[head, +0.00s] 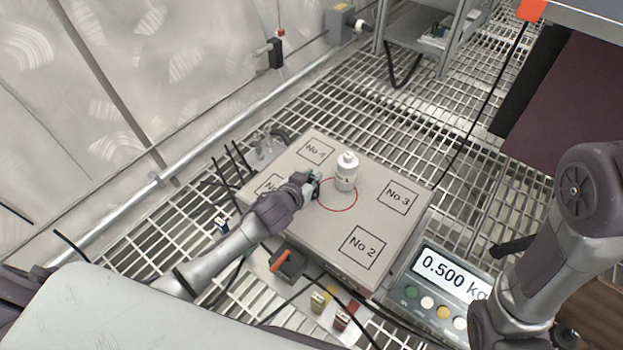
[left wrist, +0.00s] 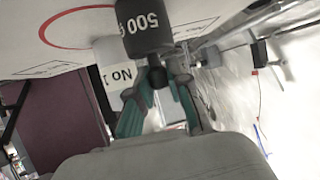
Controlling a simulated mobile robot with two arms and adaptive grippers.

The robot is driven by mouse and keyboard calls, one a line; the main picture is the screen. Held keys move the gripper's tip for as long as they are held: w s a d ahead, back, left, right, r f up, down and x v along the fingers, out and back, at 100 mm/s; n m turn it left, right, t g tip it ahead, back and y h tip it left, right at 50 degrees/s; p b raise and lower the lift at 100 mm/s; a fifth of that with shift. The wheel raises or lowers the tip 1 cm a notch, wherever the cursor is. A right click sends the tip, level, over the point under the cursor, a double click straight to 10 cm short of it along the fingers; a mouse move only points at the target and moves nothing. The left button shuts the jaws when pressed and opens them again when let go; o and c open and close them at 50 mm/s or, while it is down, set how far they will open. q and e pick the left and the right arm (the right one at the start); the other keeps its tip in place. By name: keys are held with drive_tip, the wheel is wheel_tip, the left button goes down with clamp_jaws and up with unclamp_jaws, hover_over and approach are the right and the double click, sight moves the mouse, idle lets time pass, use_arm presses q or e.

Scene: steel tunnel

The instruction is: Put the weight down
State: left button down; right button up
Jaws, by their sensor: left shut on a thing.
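A dark weight (left wrist: 145,28) marked 500 shows close up in the left wrist view, its knob towards my fingers. My left gripper (head: 313,183) is shut on it; its teal fingers also show in the left wrist view (left wrist: 160,92). In the head view the dark weight is mostly hidden by the gripper, at the left edge of the red circle (head: 328,208). I cannot tell whether it touches the box top. A white knobbed weight (head: 346,172) stands upright inside the circle, right beside the gripper; a white body marked No 1 (left wrist: 115,75) shows behind the dark weight. My right gripper is not in view.
The grey box (head: 320,240) has marked squares No 2, No 3 and No 4, with another partly hidden by my left arm. A display (head: 450,275) reads 0.500 kg. Cables and small blocks (head: 343,316) lie in front of the box. Steel grating (head: 420,130) surrounds it.

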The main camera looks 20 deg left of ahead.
use_arm(q)
drive_tip(key=c, duration=1.1)
unclamp_jaws()
drive_tip(key=shift+f, duration=0.1)
